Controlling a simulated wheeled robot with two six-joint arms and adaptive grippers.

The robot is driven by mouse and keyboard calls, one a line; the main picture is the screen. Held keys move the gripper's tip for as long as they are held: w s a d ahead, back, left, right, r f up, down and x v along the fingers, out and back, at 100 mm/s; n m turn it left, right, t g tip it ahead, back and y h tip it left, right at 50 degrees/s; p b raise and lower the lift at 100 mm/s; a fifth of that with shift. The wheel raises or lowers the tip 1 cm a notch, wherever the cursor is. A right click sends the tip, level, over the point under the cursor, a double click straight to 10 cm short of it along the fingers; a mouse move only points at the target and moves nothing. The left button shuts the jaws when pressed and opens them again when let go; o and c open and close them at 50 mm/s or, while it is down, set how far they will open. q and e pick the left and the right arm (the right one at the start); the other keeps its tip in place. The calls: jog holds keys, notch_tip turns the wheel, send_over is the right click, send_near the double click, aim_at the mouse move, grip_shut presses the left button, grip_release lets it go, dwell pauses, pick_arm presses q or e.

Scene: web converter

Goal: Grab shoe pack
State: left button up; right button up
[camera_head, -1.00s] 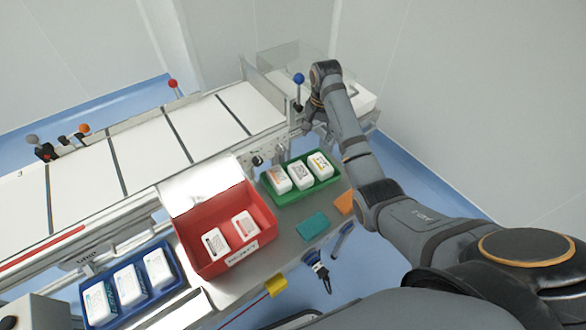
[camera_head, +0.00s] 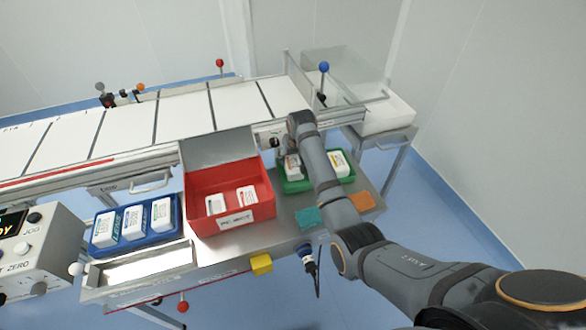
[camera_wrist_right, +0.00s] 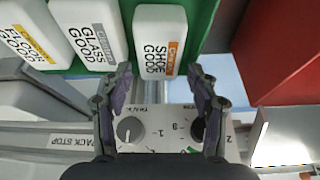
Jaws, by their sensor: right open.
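The shoe pack (camera_wrist_right: 158,42) is a white pack with an orange label reading SHOE GOOD. It stands at one end of the green tray (camera_wrist_right: 205,22), beside the glass pack (camera_wrist_right: 92,32). In the head view the shoe pack (camera_head: 293,170) is at the left end of the green tray (camera_head: 300,187), partly hidden by my right arm. In the right wrist view my right gripper (camera_wrist_right: 160,80) is open and empty. Its fingertips are just short of the shoe pack, one towards each side, with a gap to it. My left gripper is not in view.
The floor pack (camera_wrist_right: 30,42) is also in the green tray. A red box (camera_head: 230,216) with two packs stands left of the tray; a blue tray (camera_head: 135,240) with white packs is farther left. The conveyor (camera_head: 180,118) and a knob panel (camera_wrist_right: 165,125) are close behind the green tray.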

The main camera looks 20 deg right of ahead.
aim_at(293, 163)
jog(key=x, duration=0.5)
jog(key=shift+s+f, duration=0.2)
jog(key=shift+f, duration=0.05)
jog(key=shift+f, duration=0.2)
dwell(0.4)
jog(key=shift+c, duration=0.5)
jog(key=c, duration=0.9)
